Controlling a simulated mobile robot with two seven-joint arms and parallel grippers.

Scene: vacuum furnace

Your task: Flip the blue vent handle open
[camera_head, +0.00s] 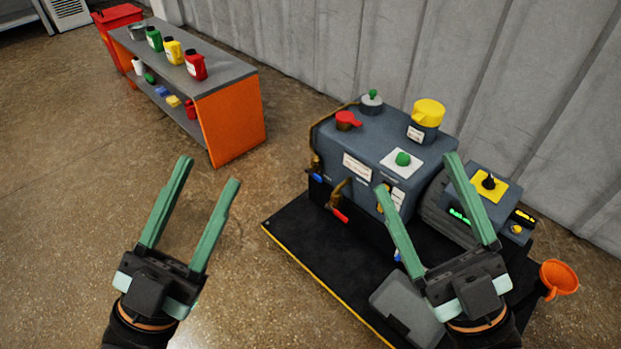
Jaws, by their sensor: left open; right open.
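The grey-blue furnace unit (362,148) stands on a black platform. A small blue handle (316,178) sits low on its left end, by brass piping. Another small blue part (397,256) shows lower down, near my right gripper's left finger; I cannot tell which of the two is the vent handle. A red handle (340,215) hangs between them on a brass fitting. My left gripper (211,171) is open and empty over the floor, left of the unit. My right gripper (416,172) is open and empty in front of the unit, its fingers hiding part of it.
The black platform (290,225) has a yellow edge. On the unit are a red knob (347,119), a yellow cap (428,111) and a green button (403,158). An orange funnel (558,278) is at right. An orange-sided shelf (232,122) with bottles stands back left. Floor between is clear.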

